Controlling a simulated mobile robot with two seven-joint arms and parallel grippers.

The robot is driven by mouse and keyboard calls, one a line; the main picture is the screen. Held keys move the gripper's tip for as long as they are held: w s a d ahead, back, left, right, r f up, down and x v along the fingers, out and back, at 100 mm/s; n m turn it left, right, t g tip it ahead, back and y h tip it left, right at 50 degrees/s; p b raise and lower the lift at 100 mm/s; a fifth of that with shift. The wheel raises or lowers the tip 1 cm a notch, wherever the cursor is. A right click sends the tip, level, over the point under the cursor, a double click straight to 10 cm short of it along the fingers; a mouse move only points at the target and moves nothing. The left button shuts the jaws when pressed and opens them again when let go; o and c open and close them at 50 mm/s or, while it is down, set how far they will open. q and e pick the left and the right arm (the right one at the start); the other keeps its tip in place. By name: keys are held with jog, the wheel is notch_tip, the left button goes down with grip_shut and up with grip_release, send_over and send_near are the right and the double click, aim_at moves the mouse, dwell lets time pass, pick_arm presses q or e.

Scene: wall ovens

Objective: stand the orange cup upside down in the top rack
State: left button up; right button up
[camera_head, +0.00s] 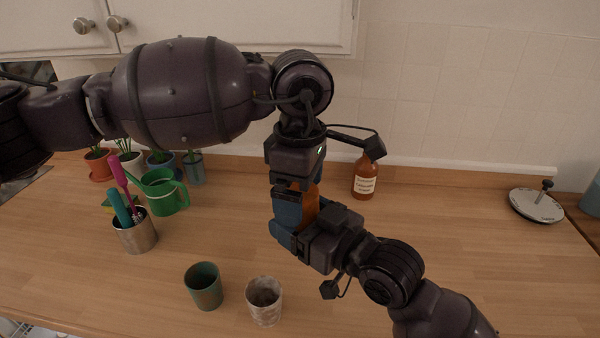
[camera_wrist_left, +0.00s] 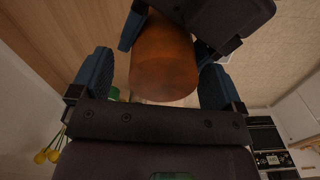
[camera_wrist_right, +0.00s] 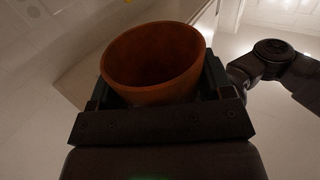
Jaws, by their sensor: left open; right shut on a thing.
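The orange cup (camera_head: 311,203) is held in the air above the counter, partly hidden by both grippers. My right gripper (camera_head: 289,236) is shut on it. In the right wrist view the cup (camera_wrist_right: 152,62) shows its open mouth, tilted, between the fingers. My left gripper (camera_head: 290,198) comes down from above and is open. In the left wrist view its spread blue fingers lie on either side of the cup (camera_wrist_left: 165,70), with the right gripper's fingers beyond. I cannot tell whether the left fingers touch the cup. A white, rack-like piece (camera_head: 32,328) shows at the bottom left corner.
A green cup (camera_head: 204,287) and a mottled pale cup (camera_head: 264,302) stand near the counter's front. A metal utensil holder (camera_head: 136,236), a green watering can (camera_head: 163,193) and potted plants are at left. A brown bottle (camera_head: 365,178) stands behind. The counter's right side is largely clear.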

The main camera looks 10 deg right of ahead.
pick_arm(q)
jog(key=shift+f, duration=0.15)
jog(key=c, duration=0.9)
jog(key=shift+c, duration=0.3)
pick_arm(e)
jog(key=o, duration=0.9)
jog(key=shift+o, duration=0.2)
